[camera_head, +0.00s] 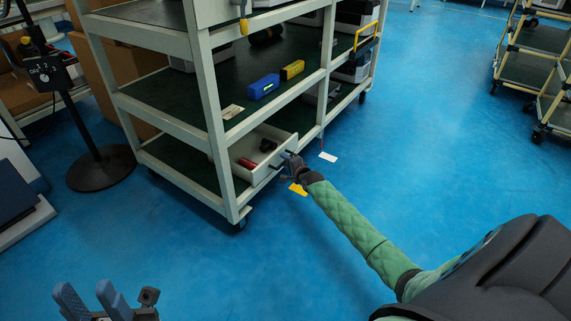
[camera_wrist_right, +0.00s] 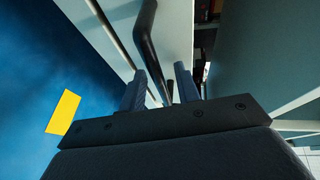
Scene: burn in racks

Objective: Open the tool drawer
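The light-grey drawer (camera_head: 271,171) at the bottom of the rack is pulled out. A red item (camera_head: 247,163) and black items (camera_head: 268,145) lie in it. My right gripper (camera_head: 292,163) is at the drawer's front, at its dark handle. In the right wrist view the black bar handle (camera_wrist_right: 146,38) runs between the two fingers of my right gripper (camera_wrist_right: 161,75), which stand apart with narrow gaps beside the bar. My left gripper (camera_head: 92,292) is at the lower left, its fingers apart and empty, far from the drawer.
The rack (camera_head: 206,85) has wheels and shelves holding a blue box (camera_head: 264,86) and a yellow box (camera_head: 292,70). A black round stand base (camera_head: 102,168) is on the left, a yellow-framed cart (camera_head: 545,70) at the upper right. A yellow floor marking (camera_head: 298,189) is near my right gripper. Blue floor is clear to the right.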

